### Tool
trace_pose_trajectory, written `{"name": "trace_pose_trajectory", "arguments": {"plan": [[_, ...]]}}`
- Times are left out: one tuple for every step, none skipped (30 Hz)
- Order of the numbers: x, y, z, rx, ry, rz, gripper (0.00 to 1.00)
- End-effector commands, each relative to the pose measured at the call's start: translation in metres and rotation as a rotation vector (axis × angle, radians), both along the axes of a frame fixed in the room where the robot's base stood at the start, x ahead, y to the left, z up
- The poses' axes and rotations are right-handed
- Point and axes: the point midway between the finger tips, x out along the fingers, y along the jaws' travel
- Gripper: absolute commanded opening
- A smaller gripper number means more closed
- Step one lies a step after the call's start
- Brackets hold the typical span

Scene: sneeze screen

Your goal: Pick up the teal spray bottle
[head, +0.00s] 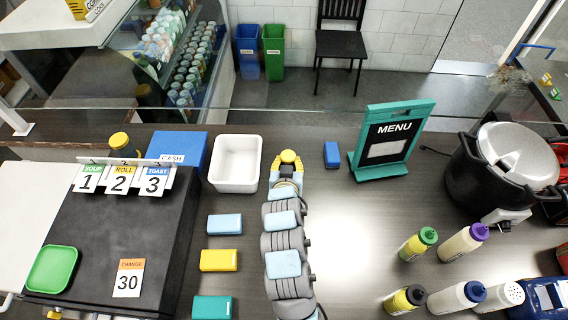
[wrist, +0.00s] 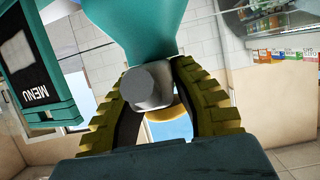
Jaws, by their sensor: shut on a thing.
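The teal spray bottle (wrist: 150,30) fills the top middle of the wrist view, its teal body widening toward the upper picture edge. Its grey part (wrist: 150,86) sits between the two ridged yellow fingers of my gripper (wrist: 155,100), which are shut on it. In the head view my gripper (head: 287,160) is at the far end of my arm, above the counter between the white bin and the menu stand. The bottle is hidden there behind my gripper and arm. I cannot tell whether it touches the counter.
The white bin (head: 237,140) is left of my gripper. A blue block (head: 332,154) and the teal menu stand (head: 360,171) are right of it. Blocks lie left of my arm. Several squeeze bottles and a black cooker (head: 470,186) stand at right. A clear screen runs behind.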

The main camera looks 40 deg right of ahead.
Motion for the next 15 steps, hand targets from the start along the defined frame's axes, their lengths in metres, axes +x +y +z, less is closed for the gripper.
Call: {"name": "trace_pose_trajectory", "arguments": {"plan": [[-0.005, 0.001, 0.007, -0.005, -0.005, 0.000, 0.00], [-0.008, 0.001, 0.012, -0.007, -0.006, 0.000, 0.00], [-0.012, 0.002, 0.017, -0.006, -0.006, -0.001, 0.00], [-0.016, 0.004, 0.021, -0.006, -0.007, 0.000, 0.00], [-0.018, 0.005, 0.025, -0.006, -0.007, 0.001, 0.00], [-0.026, 0.006, 0.026, -0.006, -0.006, -0.001, 0.00], [-0.030, 0.007, 0.028, -0.006, -0.006, -0.001, 0.00], [-0.035, 0.008, 0.030, -0.005, -0.006, -0.002, 0.00], [-0.041, 0.011, 0.032, -0.004, -0.005, 0.000, 0.00], [-0.046, 0.012, 0.039, 0.000, -0.001, 0.000, 0.00], [-0.051, 0.013, 0.042, 0.001, 0.002, -0.001, 0.00], [-0.057, 0.015, 0.045, 0.001, 0.002, -0.001, 0.00], [-0.062, 0.016, 0.048, 0.000, 0.000, -0.001, 0.00], [-0.064, 0.017, 0.051, 0.000, -0.001, -0.001, 0.00], [-0.067, 0.018, 0.053, 0.000, -0.001, 0.000, 0.00]]}}
